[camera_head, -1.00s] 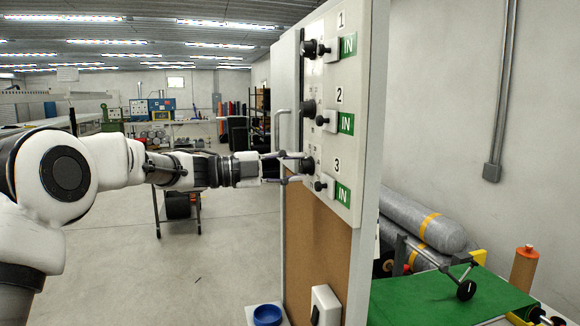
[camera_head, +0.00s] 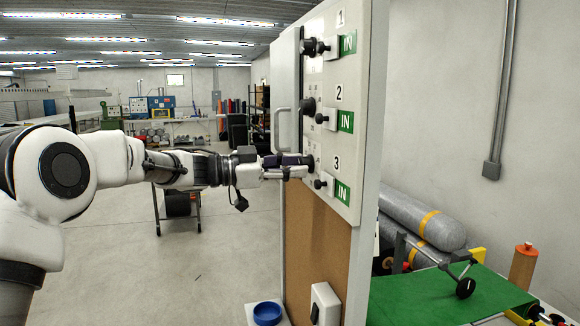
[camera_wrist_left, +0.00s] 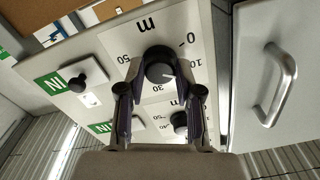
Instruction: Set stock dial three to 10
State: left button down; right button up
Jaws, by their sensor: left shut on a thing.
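Stock dial three is a black round knob (camera_wrist_left: 159,66) on a white plate with printed numbers. In the wrist view its pale pointer line points to the right and slightly down, roughly toward the 10 side; the exact reading is hard to tell. My left gripper (camera_wrist_left: 160,80) is shut on this knob, with one finger on each side. In the head view my left gripper (camera_head: 303,166) reaches the panel beside the label 3 and mostly hides the knob. My right gripper is not in view.
Dials one (camera_head: 310,48) and two (camera_head: 308,107) stand above on the same panel (camera_head: 345,85). Small black knobs with green IN labels (camera_head: 342,192) sit beside the dials. A cabinet handle (camera_wrist_left: 277,85) is close by. A blue bowl (camera_head: 267,313) is below.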

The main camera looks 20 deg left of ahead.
pick_arm(q)
jog(key=shift+r+n, duration=0.25)
jog(key=shift+n, duration=0.55)
jog(key=c, duration=0.8)
grip_release()
jog(key=shift+d, duration=0.1)
jog(key=shift+c, duration=0.2)
jog(key=shift+o, duration=0.4)
jog(key=shift+w+d+f, duration=0.2)
jog(key=shift+w+d, duration=0.05)
jog(key=shift+d, duration=0.05)
jog(key=v, duration=1.2)
jog(key=shift+d, duration=0.1)
